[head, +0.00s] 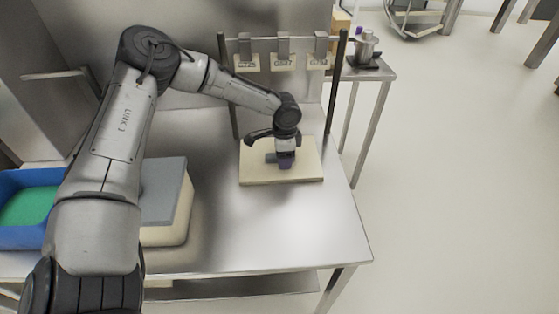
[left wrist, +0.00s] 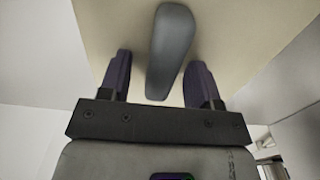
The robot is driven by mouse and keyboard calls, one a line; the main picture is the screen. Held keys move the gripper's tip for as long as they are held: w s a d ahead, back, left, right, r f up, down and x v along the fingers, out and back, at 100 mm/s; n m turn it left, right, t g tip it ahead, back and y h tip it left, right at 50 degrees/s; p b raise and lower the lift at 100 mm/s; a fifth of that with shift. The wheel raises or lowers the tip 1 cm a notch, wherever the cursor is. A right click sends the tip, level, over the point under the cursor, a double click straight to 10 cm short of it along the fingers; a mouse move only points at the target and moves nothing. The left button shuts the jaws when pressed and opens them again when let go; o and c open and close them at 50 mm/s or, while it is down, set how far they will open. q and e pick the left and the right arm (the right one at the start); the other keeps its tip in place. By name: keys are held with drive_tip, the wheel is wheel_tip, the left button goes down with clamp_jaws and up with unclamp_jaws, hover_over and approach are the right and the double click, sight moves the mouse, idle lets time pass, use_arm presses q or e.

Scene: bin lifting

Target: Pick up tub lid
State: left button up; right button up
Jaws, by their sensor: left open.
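The tub lid (head: 256,173) is a flat cream slab lying on the steel table, below the hanging rack. A grey bar handle (left wrist: 171,48) stands out on it in the left wrist view. My left gripper (head: 284,161) points down over the lid's middle and hides part of the handle in the head view. It also shows in the left wrist view (left wrist: 157,72), open, with one dark purple finger on each side of the handle. I cannot tell whether either finger touches it. My right gripper is not in view.
A cream tub (head: 168,235) with a flat grey top (head: 165,192) stands at the table's left, partly behind my left arm. A blue bin (head: 30,240) with green inside is further left. A rack with hanging tags (head: 283,62) stands behind the lid. The table's front middle is clear.

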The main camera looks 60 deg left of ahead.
use_arm(q)
drive_tip(key=shift+c, duration=0.4)
clamp_jaws()
